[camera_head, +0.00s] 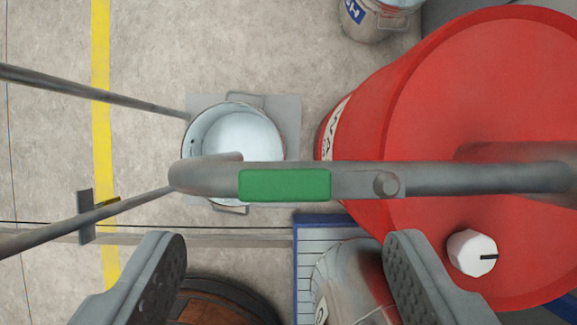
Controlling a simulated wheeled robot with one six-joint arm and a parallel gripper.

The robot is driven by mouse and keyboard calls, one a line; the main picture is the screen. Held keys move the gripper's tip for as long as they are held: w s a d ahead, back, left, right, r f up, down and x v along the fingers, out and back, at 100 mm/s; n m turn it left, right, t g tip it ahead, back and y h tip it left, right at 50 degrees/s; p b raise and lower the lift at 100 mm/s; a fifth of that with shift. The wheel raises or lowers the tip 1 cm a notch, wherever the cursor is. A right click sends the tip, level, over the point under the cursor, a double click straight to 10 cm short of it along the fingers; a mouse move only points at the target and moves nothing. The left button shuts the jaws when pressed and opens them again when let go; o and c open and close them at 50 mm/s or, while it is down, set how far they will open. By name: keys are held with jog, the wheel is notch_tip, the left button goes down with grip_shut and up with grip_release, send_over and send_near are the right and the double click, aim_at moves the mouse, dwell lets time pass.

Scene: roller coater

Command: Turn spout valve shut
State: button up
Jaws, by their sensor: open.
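A grey spout pipe (480,181) runs across the view from the right edge, and its left end lies over a white bucket (235,138). A green rectangular grip (284,185) sits on the pipe near that end, with a small round bolt (386,184) to its right. I cannot tell whether the green part is the valve lever, or whether the valve is open or shut. My gripper (286,240) is open and empty. Its two fingers are spread wide at the bottom of the view, below the green grip and apart from it.
A red drum (480,80) fills the right, with a white knob (471,253) on top. Another can (375,20) stands at the top. A blue-edged board (305,260) and a brown round barrel (220,305) lie below. Thin grey rods (90,92) cross the left.

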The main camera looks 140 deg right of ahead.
aim_at(284, 187)
jog(key=shift+x, duration=2.1)
jog(key=c, duration=1.4)
